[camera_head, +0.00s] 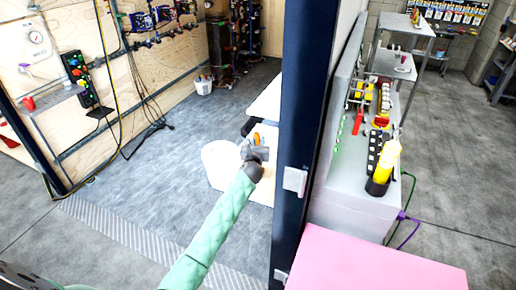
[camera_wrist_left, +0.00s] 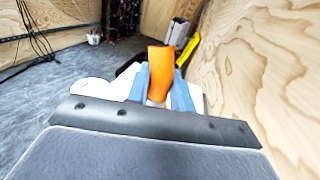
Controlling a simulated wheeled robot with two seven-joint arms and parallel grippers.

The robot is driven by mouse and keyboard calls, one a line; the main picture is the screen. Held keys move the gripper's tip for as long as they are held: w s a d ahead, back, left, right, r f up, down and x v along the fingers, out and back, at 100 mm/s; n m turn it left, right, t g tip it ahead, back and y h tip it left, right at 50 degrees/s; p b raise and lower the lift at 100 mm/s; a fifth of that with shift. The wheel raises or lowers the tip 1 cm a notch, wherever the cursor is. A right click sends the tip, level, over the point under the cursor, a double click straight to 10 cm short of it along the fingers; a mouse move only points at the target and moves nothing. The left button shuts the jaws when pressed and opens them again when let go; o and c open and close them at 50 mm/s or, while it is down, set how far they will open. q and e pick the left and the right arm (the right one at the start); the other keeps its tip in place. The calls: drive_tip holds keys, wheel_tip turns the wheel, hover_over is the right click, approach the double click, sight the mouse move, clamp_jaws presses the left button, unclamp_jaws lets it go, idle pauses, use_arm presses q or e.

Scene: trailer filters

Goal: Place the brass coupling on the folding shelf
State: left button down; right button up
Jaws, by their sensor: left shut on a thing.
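My left gripper (camera_head: 257,152) reaches through the trailer's doorway. In the left wrist view its blue fingers (camera_wrist_left: 160,92) are shut on an upright orange piece (camera_wrist_left: 161,72), which also shows small in the head view (camera_head: 256,139). I cannot tell for sure whether this piece is the brass coupling. A pale flat surface with a rounded end (camera_head: 216,163) lies behind and below the gripper. It may be the folding shelf, and the gripper hides part of it. The held piece appears above it, but the gap is unclear. My right gripper is not in view.
A dark blue door post (camera_head: 299,130) stands close to the right of my left arm. A grey bench (camera_head: 345,165) with a yellow bottle (camera_head: 385,160) is beyond it. A pink surface (camera_head: 370,265) is at the front. The trailer floor (camera_head: 150,180) is mostly clear.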

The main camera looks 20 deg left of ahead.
use_arm(q)
drive_tip(key=shift+f, duration=1.35)
drive_tip(key=shift+f+p, duration=0.3)
drive_tip(key=shift+f, duration=0.25)
drive_tip(key=shift+s, duration=0.1)
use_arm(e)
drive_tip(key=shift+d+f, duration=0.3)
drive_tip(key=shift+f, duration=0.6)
use_arm(q)
drive_tip(key=shift+f, duration=0.2)
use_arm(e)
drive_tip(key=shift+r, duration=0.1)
use_arm(q)
drive_tip(key=c, duration=1.2)
unclamp_jaws()
drive_tip(key=shift+c, duration=0.2)
drive_tip(key=shift+r, duration=0.1)
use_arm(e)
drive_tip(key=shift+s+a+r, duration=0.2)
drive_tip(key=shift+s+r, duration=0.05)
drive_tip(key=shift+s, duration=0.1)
